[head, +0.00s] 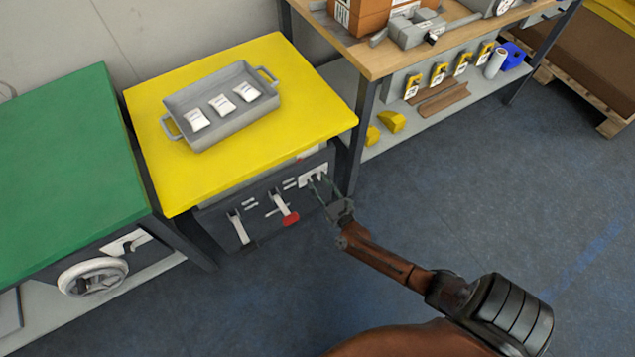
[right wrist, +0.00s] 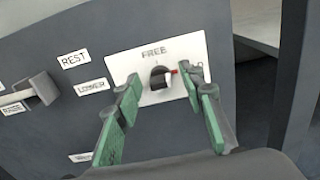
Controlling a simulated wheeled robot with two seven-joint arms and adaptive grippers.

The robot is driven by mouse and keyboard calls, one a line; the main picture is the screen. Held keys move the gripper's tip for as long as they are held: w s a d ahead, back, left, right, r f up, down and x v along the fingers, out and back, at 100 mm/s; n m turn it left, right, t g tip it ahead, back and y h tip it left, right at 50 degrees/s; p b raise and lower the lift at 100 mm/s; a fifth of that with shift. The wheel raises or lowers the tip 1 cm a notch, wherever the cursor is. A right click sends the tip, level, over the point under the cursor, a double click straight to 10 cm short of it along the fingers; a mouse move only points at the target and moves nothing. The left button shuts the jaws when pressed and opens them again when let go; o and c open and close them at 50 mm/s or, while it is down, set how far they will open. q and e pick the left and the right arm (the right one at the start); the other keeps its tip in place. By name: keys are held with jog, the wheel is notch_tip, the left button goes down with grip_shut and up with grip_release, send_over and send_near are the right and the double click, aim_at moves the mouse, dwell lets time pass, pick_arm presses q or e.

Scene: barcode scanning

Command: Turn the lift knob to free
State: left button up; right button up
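The lift knob (right wrist: 160,77) is a small dark knob with a red mark on a white plate (right wrist: 138,97), in the right wrist view. The plate carries the word FREE above the knob; a second label to its right is partly hidden by a finger. The red mark points right, toward that second label. My right gripper (right wrist: 159,90) is open, with its green-padded fingers on either side of the knob and a gap to it. In the head view my right gripper (head: 322,184) is at the right end of the dark front panel (head: 262,212). My left gripper is not in view.
Levers (head: 238,227) and a red-handled lever (head: 288,215) sit left of the knob plate. Above the panel is a yellow tabletop (head: 300,125) with a grey tray (head: 232,130) holding white packets. A workbench leg (head: 360,135) stands close right of the panel.

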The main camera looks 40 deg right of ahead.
grip_shut()
dwell(0.4)
